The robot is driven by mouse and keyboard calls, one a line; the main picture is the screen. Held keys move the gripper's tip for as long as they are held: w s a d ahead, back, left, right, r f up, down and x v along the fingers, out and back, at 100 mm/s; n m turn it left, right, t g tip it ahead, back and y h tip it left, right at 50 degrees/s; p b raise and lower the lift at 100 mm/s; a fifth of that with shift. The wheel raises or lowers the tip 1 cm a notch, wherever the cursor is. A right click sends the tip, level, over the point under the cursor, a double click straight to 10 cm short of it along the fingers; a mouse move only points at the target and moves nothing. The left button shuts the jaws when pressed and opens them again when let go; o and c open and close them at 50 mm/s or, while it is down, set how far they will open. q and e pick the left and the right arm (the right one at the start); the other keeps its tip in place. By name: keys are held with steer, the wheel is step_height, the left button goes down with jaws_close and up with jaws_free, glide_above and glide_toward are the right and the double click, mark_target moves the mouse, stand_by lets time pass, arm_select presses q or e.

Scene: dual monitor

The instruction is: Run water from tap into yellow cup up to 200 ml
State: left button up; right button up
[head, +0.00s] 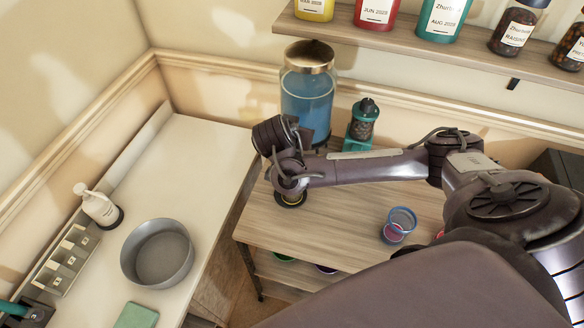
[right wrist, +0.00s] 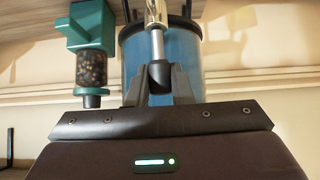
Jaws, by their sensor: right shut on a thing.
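A large clear dispenser of blue water (head: 307,100) with a brown lid stands at the back of the wooden table. My right gripper (right wrist: 160,88) is shut on the dark end of the tap (right wrist: 157,50), in front of the blue tank. In the head view my right wrist hides the tap and the fingertips. My left gripper is not in view.
A teal grinder (head: 362,121) stands right of the dispenser; it also shows in the right wrist view (right wrist: 91,45). A blue-rimmed cup (head: 400,224) stands at the table's right. A grey bowl (head: 158,253) and white bottle (head: 98,205) are on the left counter. A shelf (head: 400,42) with jars runs above.

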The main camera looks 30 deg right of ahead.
steer(key=shift+f+b, duration=0.15)
steer(key=shift+b, duration=0.4)
steer(key=shift+w+d+g+y+b, duration=0.2)
steer(key=shift+g+y+b, duration=0.2)
steer(key=shift+b, duration=0.45)
steer(key=shift+w+d+y, duration=0.1)
steer(key=shift+y, duration=0.2)
steer(key=shift+g+b, duration=0.35)
steer(key=shift+g, duration=0.05)
steer(key=shift+w+d+f+y, duration=0.1)
steer(key=shift+y, duration=0.2)
steer(key=shift+w+d+g+y, duration=0.15)
steer(key=shift+d+g+y, duration=0.05)
steer(key=shift+g+y, duration=0.25)
steer(key=shift+w+d+g+y+p, duration=0.2)
steer(key=shift+g+y+p, duration=0.3)
steer(key=shift+p, duration=0.7)
